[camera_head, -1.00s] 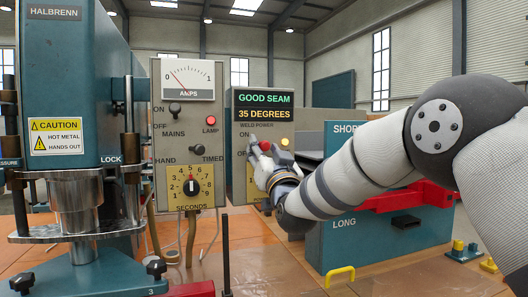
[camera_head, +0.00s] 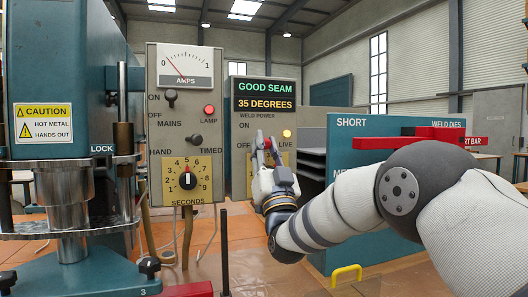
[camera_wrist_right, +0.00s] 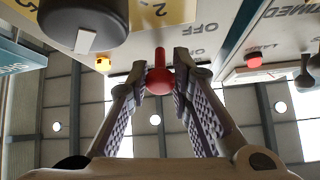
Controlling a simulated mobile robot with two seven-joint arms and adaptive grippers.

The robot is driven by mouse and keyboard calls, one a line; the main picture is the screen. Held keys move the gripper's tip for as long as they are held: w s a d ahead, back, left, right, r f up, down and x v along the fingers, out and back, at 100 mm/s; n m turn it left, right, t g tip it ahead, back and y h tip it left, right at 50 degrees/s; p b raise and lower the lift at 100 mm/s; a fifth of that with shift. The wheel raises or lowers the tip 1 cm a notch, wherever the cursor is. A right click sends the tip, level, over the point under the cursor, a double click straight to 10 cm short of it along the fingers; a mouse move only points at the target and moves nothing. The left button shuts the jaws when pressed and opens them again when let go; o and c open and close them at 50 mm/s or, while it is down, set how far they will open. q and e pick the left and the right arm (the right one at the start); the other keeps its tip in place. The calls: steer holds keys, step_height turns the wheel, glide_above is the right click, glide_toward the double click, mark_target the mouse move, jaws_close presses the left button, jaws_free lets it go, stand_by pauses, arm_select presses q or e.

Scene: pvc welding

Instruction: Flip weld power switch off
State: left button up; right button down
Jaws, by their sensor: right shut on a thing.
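The weld power switch is a red ball-ended lever (camera_wrist_right: 159,80) below the weld power display, on the grey weld power box (camera_head: 238,178). My right gripper (camera_head: 266,146) reaches it from the lower right. In the right wrist view, the gripper's two ridged fingers (camera_wrist_right: 159,88) stand on either side of the red ball, shut on it. The fingers largely hide the lever in the head view, so I cannot tell its position. An OFF label (camera_wrist_right: 200,28) shows beside it in the wrist view. The live lamp (camera_head: 287,133) glows yellow. My left gripper is out of view.
Left of the box stands the grey amps panel (camera_head: 158,130) with a mains switch (camera_head: 170,96), a lit red lamp (camera_head: 209,110) and a seconds dial (camera_head: 187,178). The teal press (camera_head: 50,60) carries a hot metal warning. A teal cabinet (camera_head: 345,150) stands behind my right arm.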

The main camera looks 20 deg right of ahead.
steer(key=shift+f, duration=0.25)
steer(key=c, duration=1.4)
jaws_free()
steer(key=shift+w+a, duration=0.1)
steer(key=shift+w, duration=0.05)
steer(key=shift+c, duration=0.2)
steer(key=shift+r, duration=0.1)
steer(key=v, duration=1.2)
